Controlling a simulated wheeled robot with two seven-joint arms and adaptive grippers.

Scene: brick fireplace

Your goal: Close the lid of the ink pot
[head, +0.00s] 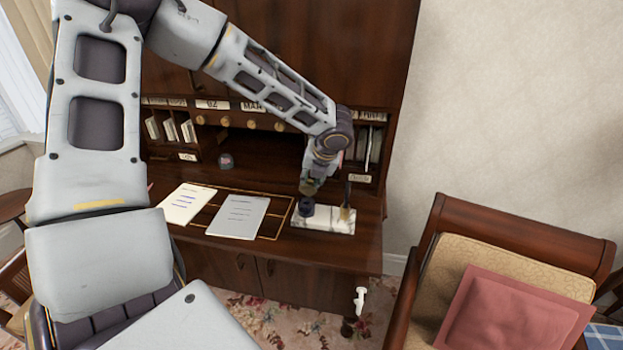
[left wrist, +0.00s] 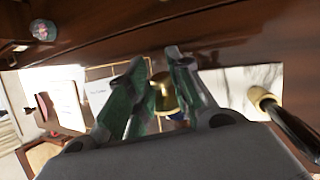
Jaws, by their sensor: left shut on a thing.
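The ink pot (head: 307,208) is a small dark pot on a white marble stand (head: 335,226) at the right end of the desk. My left gripper (head: 309,187) comes down from above, right over the pot, and hides its top. In the left wrist view, a brass-coloured piece (left wrist: 165,92) that looks like the pot's lid sits between the two fingers (left wrist: 157,68), which are shut on it. A bluish part shows just below it. Whether the lid is raised or down on the pot cannot be told. My right gripper is not in view.
A brass holder with a dark pen (head: 346,214) stands on the same stand, close to the right of the pot. Two sheets of paper (head: 238,217) lie on the desk to the left. Pigeonholes (head: 175,128) rise behind. A cushioned chair (head: 515,305) stands at right.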

